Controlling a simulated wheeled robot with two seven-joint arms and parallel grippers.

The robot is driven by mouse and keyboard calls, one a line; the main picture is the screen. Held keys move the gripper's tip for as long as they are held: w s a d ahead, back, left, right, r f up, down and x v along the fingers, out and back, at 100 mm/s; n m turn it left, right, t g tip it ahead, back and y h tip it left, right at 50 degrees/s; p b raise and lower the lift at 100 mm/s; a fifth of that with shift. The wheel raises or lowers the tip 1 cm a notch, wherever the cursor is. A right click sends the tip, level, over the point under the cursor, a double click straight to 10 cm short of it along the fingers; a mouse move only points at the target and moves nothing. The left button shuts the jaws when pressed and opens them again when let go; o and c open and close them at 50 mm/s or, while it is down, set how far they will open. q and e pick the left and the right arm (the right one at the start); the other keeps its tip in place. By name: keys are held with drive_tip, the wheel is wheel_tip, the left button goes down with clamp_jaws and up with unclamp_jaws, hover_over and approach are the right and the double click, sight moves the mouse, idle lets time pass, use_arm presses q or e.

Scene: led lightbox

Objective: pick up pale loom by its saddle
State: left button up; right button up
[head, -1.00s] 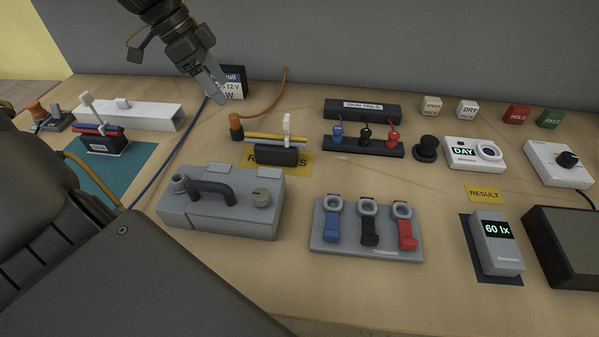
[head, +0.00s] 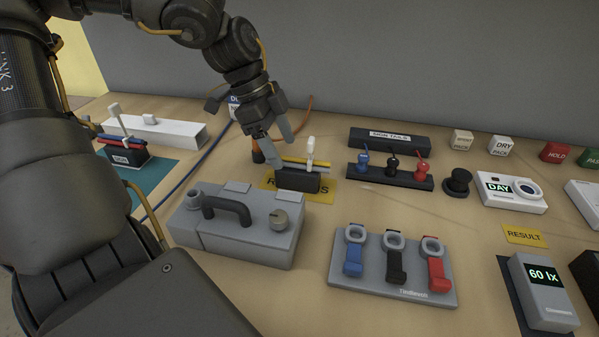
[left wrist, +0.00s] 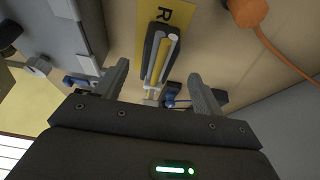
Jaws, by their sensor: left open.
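The pale loom (head: 305,162), with a yellow and a whitish lead, rests on a black block (head: 297,180) at the middle back of the table. A white upright piece (head: 311,150) stands on it near its right end. My left gripper (head: 279,146) is open, at the loom's left end and above it in the head view. In the left wrist view the loom (left wrist: 161,58) lies between the two spread fingers (left wrist: 158,72), and nothing is held. Contact cannot be told. My right gripper is not in view.
A grey box with a black handle (head: 226,206) stands in front of the loom. A black holder with coloured plugs (head: 390,176) is to its right. Another loom with red and blue leads (head: 122,140) sits on the teal mat. An orange cable (left wrist: 285,52) runs close by.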

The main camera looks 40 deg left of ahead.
sight(288, 156)
use_arm(q)
drive_tip(key=x, duration=0.4)
drive_tip(key=shift+d, duration=0.2)
drive_tip(key=shift+w+d+f, duration=0.15)
drive_tip(key=shift+f, duration=0.35)
drive_tip(key=c, duration=1.4)
wheel_tip(288, 156, up, 9)
drive_tip(key=shift+r, duration=0.6)
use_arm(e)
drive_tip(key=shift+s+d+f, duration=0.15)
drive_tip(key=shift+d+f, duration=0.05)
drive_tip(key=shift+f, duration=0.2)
